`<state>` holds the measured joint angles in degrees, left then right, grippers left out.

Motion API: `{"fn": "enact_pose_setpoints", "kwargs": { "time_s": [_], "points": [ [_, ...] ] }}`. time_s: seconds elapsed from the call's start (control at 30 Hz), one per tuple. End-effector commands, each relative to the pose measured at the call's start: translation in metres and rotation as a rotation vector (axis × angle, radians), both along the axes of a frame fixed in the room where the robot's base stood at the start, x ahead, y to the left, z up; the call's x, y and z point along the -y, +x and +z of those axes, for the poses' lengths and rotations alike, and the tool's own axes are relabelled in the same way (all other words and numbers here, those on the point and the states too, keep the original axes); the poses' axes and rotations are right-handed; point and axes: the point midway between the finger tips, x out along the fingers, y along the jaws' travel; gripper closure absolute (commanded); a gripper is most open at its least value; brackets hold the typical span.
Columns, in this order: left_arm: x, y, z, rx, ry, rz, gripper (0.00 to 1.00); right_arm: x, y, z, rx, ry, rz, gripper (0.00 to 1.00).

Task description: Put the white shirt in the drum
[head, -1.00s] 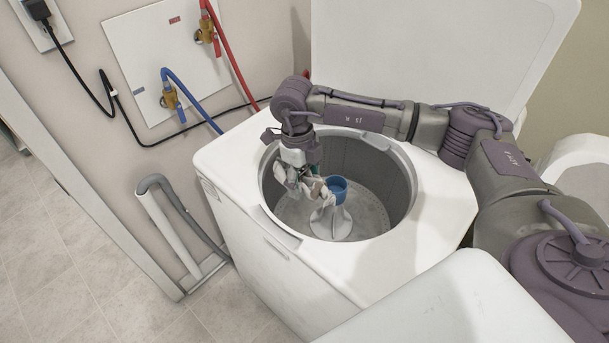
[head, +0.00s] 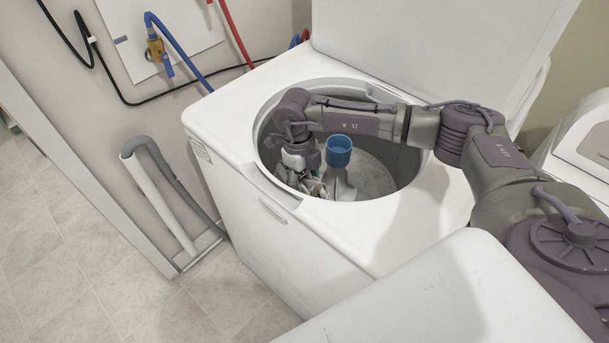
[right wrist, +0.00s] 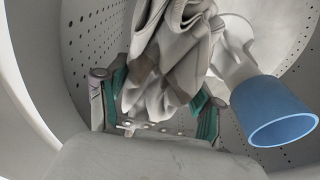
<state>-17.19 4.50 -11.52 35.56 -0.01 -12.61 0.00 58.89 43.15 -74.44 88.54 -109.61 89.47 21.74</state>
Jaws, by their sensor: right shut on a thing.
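The washer drum (head: 385,160) is an open-topped grey tub with a perforated wall and an agitator with a blue cap (head: 339,150). My right gripper (head: 308,183) is down inside the drum's left side, beside the agitator. It is shut on a bunched white shirt (right wrist: 165,75) with grey-brown parts. In the right wrist view the cloth is between the green finger pads of the right gripper (right wrist: 160,105), and the blue cap (right wrist: 272,112) is to the right. In the head view the drum's front rim and the gripper hide most of the shirt. My left gripper is not in view.
The white washer (head: 250,205) has its lid (head: 420,50) raised behind the opening. Another white appliance edge (head: 440,295) is at the front right. Blue hose (head: 185,50) and a grey drain hose (head: 165,175) are at the left wall. The floor at left is clear.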

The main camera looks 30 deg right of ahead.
Motion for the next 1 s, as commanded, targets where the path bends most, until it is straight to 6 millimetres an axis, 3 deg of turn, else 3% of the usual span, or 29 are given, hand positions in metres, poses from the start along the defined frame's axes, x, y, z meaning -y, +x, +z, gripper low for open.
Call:
{"fn": "enact_pose_setpoints", "kwargs": {
  "time_s": [0.03,0.2,0.5,0.7,1.0],
  "points": [
    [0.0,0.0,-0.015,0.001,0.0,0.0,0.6,0.0,0.0,-0.018,-0.001,0.0,0.0,0.74],
    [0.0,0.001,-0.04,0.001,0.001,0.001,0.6,-0.001,0.0,-0.053,0.0,0.001,0.002,0.74],
    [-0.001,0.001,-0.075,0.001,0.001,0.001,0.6,-0.001,0.0,-0.1,-0.001,0.0,0.002,0.74],
    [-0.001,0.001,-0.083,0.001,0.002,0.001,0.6,0.0,0.0,-0.111,0.001,0.0,0.001,0.74],
    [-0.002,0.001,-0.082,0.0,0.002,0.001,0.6,0.0,0.0,-0.111,0.0,0.0,0.001,0.74]
  ]
}}
